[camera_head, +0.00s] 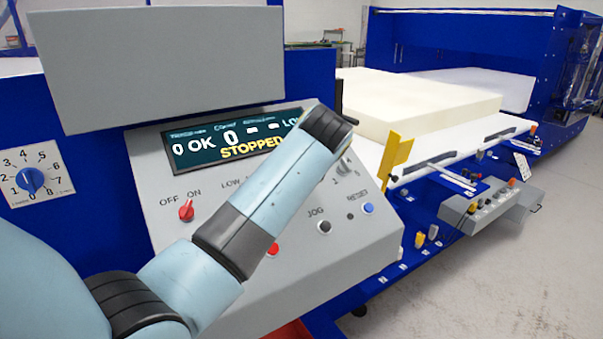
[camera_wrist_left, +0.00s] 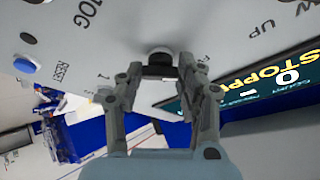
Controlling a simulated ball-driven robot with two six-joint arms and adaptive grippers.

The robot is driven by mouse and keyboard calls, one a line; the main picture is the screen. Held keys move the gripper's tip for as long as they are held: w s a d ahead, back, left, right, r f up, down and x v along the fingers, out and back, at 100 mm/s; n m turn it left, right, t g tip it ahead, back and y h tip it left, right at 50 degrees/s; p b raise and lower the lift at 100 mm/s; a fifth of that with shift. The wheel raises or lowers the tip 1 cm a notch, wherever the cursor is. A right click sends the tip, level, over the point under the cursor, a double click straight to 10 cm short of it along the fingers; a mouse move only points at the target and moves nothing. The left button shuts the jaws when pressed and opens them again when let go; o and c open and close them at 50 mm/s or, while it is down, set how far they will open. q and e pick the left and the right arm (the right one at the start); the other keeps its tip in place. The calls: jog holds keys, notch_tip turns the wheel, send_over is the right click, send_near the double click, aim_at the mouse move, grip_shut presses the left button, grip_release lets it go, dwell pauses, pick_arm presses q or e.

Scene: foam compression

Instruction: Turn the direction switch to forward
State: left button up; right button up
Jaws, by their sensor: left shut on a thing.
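In the head view my left forearm and wrist cross the panel and hide most of the gripper and the switch. The display (camera_head: 198,152) reads STOPPED. My right gripper is not in view.
The panel also bears a red OFF/ON switch (camera_head: 186,211), a red button (camera_head: 273,249), a black JOG button (camera_head: 323,228) and a blue RESET button (camera_head: 368,208). A numbered blue dial (camera_head: 30,181) is at left. A foam block (camera_head: 420,104) lies on the machine bed behind.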

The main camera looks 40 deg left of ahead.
pick_arm(q)
jog(key=o, duration=1.2)
jog(key=shift+c, duration=0.2)
jog(key=v, duration=0.7)
jog(key=shift+s, duration=0.15)
jog(key=shift+d+r, duration=0.1)
jog(key=shift+r, duration=0.05)
